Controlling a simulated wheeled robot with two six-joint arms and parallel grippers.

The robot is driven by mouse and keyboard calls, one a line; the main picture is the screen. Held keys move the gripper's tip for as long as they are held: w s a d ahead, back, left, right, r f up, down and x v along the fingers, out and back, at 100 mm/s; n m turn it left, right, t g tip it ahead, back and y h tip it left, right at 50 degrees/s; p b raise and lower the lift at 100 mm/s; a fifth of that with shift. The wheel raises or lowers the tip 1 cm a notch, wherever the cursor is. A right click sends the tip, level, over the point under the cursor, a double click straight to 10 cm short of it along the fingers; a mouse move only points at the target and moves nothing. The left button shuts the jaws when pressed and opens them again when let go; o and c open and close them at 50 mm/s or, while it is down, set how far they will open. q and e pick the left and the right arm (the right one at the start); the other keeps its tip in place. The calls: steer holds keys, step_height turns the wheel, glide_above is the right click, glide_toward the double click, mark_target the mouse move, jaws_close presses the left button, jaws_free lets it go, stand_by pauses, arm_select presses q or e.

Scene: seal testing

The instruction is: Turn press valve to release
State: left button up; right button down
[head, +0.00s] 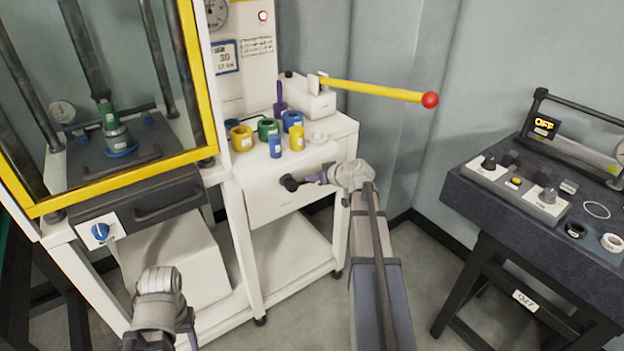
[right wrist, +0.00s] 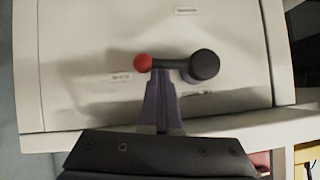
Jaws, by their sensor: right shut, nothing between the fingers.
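The press valve (head: 289,183) is a black knob on the front of the white cabinet. In the right wrist view the valve (right wrist: 204,65) shows a round black hub and a short black lever with a red ball tip (right wrist: 142,62), which points left in that picture. My right gripper (head: 314,180) is at the cabinet front, just right of the valve. In the right wrist view its shut, empty fingers (right wrist: 161,75) end at the lever, between ball and hub; I cannot tell whether they touch. My left gripper (head: 185,335) is at the bottom edge, its fingers mostly hidden.
A yellow pump handle (head: 370,90) with a red ball reaches right above the cabinet. Coloured cylinders and rings stand on the cabinet top (head: 325,145). A yellow-framed press (head: 125,180) is at left. A dark bench (head: 480,205) is at right.

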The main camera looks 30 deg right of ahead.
arm_select(q)
step_height(320, 180, down, 19)
steer(key=b, duration=1.8)
steer(key=shift+b, duration=0.35)
arm_select(e)
step_height(320, 180, down, 8)
steer(key=a+m+t+y, duration=0.2)
steer(key=a+m+y, duration=0.1)
steer(key=m+y, duration=0.5)
steer(key=shift+s+m+t+y, duration=0.15)
steer(key=shift+m+t+y, duration=0.15)
steer(key=shift+m, duration=0.4)
arm_select(q)
steer(key=shift+a, duration=0.1)
arm_select(e)
steer(key=shift+a+f, duration=0.1)
arm_select(q)
steer(key=shift+f, duration=0.1)
arm_select(e)
steer(key=shift+s, duration=0.1)
